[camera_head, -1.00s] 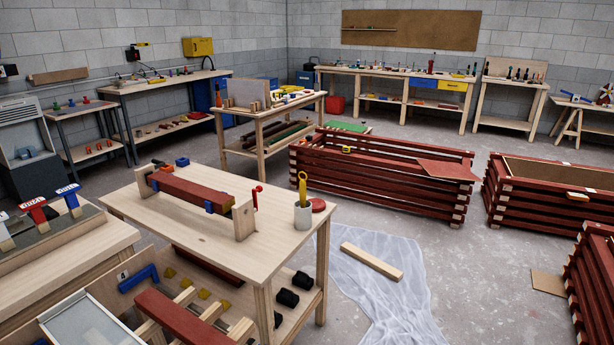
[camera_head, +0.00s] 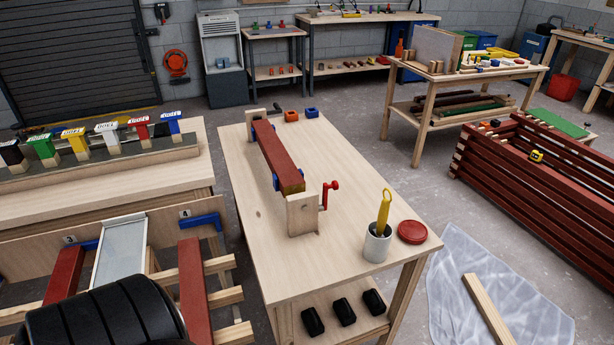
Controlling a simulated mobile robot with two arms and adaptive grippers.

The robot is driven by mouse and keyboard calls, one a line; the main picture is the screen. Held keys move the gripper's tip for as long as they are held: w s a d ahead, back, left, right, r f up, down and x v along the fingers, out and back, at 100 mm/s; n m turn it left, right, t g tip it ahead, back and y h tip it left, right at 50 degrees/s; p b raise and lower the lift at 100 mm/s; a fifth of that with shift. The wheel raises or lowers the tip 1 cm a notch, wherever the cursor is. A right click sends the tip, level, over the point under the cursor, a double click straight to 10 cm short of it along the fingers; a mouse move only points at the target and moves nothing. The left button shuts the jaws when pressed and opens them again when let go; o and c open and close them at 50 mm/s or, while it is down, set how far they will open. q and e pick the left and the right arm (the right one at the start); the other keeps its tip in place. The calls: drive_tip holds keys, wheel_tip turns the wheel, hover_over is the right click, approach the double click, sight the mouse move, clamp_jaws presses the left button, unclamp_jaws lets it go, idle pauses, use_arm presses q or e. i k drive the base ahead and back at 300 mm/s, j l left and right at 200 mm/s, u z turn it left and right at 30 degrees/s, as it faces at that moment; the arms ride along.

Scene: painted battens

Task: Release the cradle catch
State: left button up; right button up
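The cradle stands on the wooden bench (camera_head: 340,160), with an upright wooden end block (camera_head: 301,215) at the near end and another (camera_head: 254,114) at the far end. A dark red batten (camera_head: 277,153) lies between them, with blue pieces (camera_head: 303,177) at its sides. A red handle with a knob (camera_head: 330,190), which looks like the catch, stands upright at the right of the near block. Neither of my grippers shows. A black rounded part, probably of my own arm, fills the bottom left corner.
A grey cup (camera_head: 377,245) with a yellow tool (camera_head: 384,212) and a red lid (camera_head: 412,231) stand at the bench's near right. A left bench (camera_head: 100,185) holds coloured blocks. Red battens (camera_head: 194,290) jut out below it. Stacked battens (camera_head: 540,165) and a plastic sheet (camera_head: 490,290) lie right.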

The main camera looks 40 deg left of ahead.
sight(335, 185)
drive_tip(key=i+l+u, duration=0.15)
drive_tip(key=i+u, duration=0.15)
drive_tip(key=u, duration=0.2)
drive_tip(key=i+l+u, duration=0.25)
drive_tip(key=u, duration=0.25)
drive_tip(key=i+l+u, duration=0.2)
drive_tip(key=l+u, duration=0.25)
drive_tip(key=i+l+u, duration=0.15)
drive_tip(key=l+u, duration=0.2)
drive_tip(key=u, duration=0.15)
drive_tip(key=l+u, duration=0.65)
drive_tip(key=l, duration=0.45)
